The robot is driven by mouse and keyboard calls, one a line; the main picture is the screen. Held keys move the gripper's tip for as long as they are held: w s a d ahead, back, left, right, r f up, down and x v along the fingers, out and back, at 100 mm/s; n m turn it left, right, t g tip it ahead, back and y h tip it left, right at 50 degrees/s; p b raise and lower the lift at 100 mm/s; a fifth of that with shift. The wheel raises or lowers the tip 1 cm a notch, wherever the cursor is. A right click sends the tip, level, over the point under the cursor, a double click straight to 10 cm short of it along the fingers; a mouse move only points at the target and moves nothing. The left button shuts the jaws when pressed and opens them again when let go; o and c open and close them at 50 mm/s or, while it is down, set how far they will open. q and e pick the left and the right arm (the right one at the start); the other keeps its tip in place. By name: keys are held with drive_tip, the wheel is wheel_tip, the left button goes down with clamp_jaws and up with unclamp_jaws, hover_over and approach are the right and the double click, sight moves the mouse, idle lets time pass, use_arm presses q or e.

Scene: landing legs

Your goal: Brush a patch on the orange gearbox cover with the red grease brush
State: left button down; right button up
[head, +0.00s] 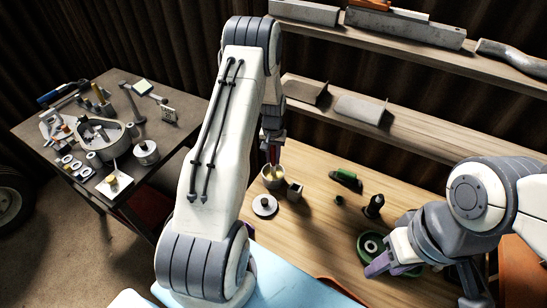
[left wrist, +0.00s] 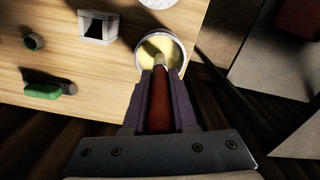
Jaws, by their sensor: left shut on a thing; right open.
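My left gripper (head: 272,142) is shut on the red grease brush (head: 273,155), which points down at a round pot of yellow grease (head: 271,182). In the left wrist view the brush's red handle (left wrist: 160,103) lies between the purple fingers, and its pale tip overlaps the yellow grease (left wrist: 152,48); how deep it sits is unclear. My right gripper (head: 378,268) is open, low beside a green ring-shaped part (head: 400,268). An orange-brown surface (head: 522,268) shows at the lower right edge, partly behind my right arm; I cannot tell if it is the gearbox cover.
Near the pot are a round lid (head: 265,206), a small grey box (head: 294,191), a green item (head: 346,177) and a black knob-like part (head: 374,206). Shelves (head: 420,125) rise behind the wooden bench. A crowded side table (head: 150,100) stands left.

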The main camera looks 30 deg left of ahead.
use_arm(q)
drive_tip(key=shift+s, duration=0.1)
drive_tip(key=shift+r+p, duration=2.35)
drive_tip(key=shift+r, duration=1.15)
